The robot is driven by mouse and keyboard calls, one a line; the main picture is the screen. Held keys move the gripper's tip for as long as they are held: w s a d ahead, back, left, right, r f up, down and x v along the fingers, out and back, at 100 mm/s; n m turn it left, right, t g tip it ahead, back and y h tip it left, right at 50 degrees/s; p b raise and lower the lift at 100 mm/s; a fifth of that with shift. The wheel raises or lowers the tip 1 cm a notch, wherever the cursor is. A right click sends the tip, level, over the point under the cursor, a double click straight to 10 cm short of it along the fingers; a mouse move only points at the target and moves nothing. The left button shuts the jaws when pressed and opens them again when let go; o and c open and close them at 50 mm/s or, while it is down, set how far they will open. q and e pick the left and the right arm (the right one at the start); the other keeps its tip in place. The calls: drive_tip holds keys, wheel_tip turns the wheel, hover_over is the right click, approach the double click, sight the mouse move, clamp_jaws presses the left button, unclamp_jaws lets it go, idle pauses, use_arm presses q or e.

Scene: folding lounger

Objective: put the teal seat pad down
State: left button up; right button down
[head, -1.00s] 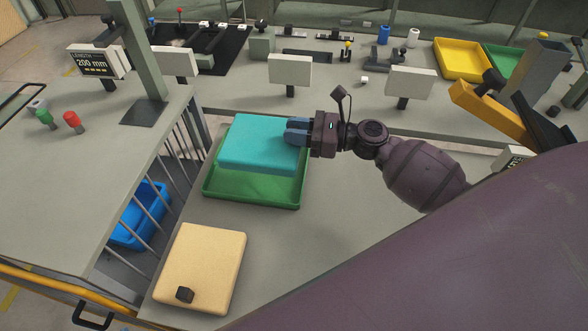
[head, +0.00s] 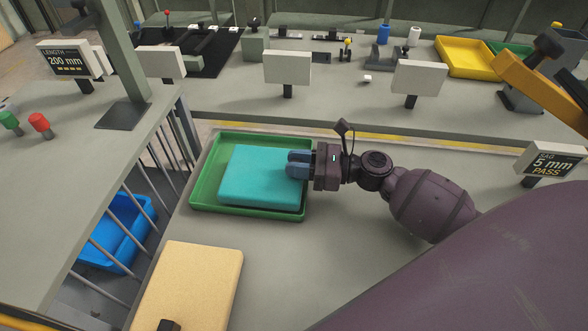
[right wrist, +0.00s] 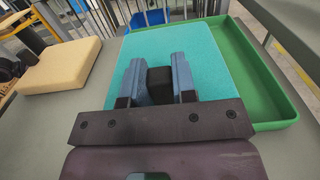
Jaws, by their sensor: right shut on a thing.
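The teal seat pad (head: 255,177) is a flat, square cushion lying level within the outline of the green tray (head: 206,186). I cannot tell whether its underside touches the tray floor. My right gripper (head: 297,164) is shut on the pad's right side in the head view. In the right wrist view, the two blue fingers of the right gripper (right wrist: 158,78) close on a dark block at the near edge of the teal seat pad (right wrist: 205,52). The green tray (right wrist: 262,90) extends to the right of the pad there. My left gripper is not in view.
A cream pad (head: 192,283) with a dark block lies on the bench nearer me. A blue bin (head: 115,232) sits lower, behind bars at left. A sign reading 5 mm PASS (head: 550,160) stands at right. The bench between tray and sign is clear apart from my arm.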

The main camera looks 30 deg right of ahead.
drive_tip(key=shift+f+b, duration=0.35)
drive_tip(key=shift+f, duration=0.65)
drive_tip(key=c, duration=0.9)
unclamp_jaws()
drive_tip(key=shift+r, duration=0.1)
drive_tip(key=shift+r, duration=0.15)
drive_tip(key=v, duration=1.2)
